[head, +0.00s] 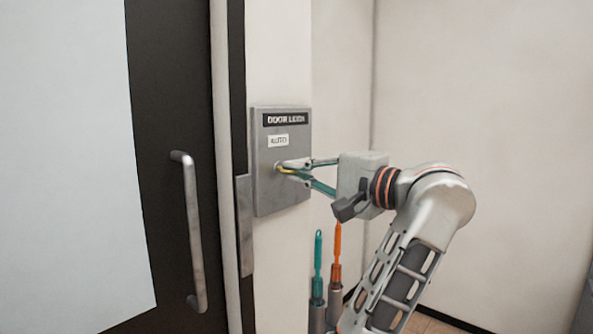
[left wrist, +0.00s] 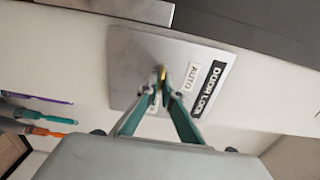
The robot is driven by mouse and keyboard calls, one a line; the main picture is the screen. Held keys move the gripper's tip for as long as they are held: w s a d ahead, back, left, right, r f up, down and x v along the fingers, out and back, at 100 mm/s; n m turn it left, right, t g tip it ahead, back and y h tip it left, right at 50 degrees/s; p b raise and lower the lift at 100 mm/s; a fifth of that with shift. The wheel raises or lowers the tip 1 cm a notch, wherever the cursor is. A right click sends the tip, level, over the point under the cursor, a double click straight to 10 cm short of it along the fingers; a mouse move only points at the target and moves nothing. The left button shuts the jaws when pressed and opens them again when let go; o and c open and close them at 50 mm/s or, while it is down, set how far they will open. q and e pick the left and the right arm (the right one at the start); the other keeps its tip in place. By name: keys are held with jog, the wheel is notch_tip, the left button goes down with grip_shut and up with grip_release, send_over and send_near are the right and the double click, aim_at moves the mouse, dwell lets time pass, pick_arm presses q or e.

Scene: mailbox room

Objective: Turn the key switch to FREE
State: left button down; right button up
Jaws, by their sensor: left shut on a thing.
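The grey key switch plate (head: 283,194) is on the wall strip right of the door, with a black DOOR LOCK sign (head: 286,119). A small white label (head: 279,141) below it reads AUTO in the left wrist view (left wrist: 192,78). My left gripper (head: 284,166) is at the plate, its fingertips shut on a small yellow key (head: 289,171) at the switch. The key also shows between the fingertips in the left wrist view (left wrist: 162,73). The fingers hide most of the key and switch, so its exact angle is unclear. My right gripper is not in view.
A dark door with a metal pull handle (head: 191,232) stands left of the plate. Below my gripper are a teal-handled tool (head: 318,255) and an orange-handled tool (head: 337,247) in grey holders, close to my arm. The wall to the right is bare.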

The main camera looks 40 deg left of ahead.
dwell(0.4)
pick_arm(q)
jog(key=c, duration=2.2)
grip_release()
jog(key=shift+c, duration=0.2)
jog(key=d, duration=0.7)
jog(key=shift+s+d, duration=0.25)
